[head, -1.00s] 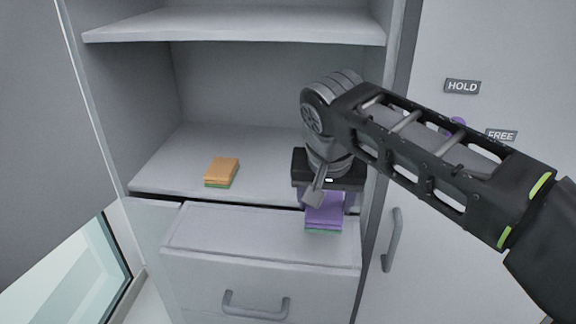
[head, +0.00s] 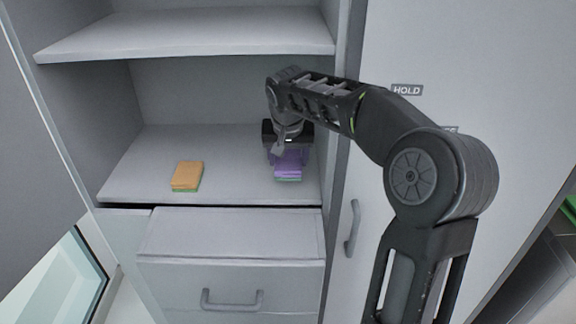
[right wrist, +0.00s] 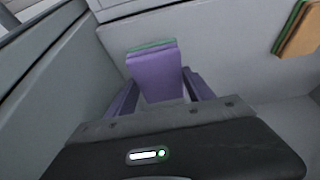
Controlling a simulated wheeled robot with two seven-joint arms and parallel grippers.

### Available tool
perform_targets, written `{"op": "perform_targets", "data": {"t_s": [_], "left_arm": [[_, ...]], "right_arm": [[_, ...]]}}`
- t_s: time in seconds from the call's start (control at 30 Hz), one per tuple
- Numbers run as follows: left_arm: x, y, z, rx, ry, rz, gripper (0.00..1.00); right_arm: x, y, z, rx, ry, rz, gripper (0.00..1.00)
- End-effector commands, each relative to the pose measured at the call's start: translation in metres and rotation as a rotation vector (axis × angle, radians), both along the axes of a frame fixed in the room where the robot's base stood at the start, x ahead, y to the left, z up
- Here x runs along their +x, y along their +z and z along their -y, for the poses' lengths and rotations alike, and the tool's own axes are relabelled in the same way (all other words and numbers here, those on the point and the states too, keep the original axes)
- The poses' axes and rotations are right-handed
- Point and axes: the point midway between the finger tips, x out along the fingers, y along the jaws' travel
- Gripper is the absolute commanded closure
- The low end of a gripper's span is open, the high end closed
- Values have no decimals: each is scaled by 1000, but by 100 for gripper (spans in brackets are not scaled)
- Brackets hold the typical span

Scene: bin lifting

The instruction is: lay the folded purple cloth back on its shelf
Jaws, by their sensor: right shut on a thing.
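The folded purple cloth (head: 288,168) has a green layer at its bottom edge. It is at the right side of the open shelf (head: 235,187) in the head view. My right gripper (head: 288,160) is shut on the cloth, which also shows between the fingers in the right wrist view (right wrist: 155,75). Whether the cloth touches the shelf board is hard to tell. My left gripper is not in view.
A folded orange cloth (head: 187,176) with a green underside lies to the left on the same shelf. An upper shelf (head: 190,40) hangs above. The cabinet's right side wall is close to my gripper. A drawer (head: 232,285) is below, slightly pulled out.

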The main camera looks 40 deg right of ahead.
Motion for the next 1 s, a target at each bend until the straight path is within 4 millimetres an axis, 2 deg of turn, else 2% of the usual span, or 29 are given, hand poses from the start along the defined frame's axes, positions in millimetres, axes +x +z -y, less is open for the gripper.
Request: {"op": "perform_targets", "data": {"t_s": [0.33,0.6,0.67,1.0], "left_arm": [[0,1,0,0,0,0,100],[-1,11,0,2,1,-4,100],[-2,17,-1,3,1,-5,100],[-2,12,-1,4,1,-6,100]], "right_arm": [[0,-3,0,1,0,-1,71],[-1,-34,0,1,1,-3,71],[2,-37,1,3,-1,-3,71],[3,-43,2,1,0,1,71]]}}
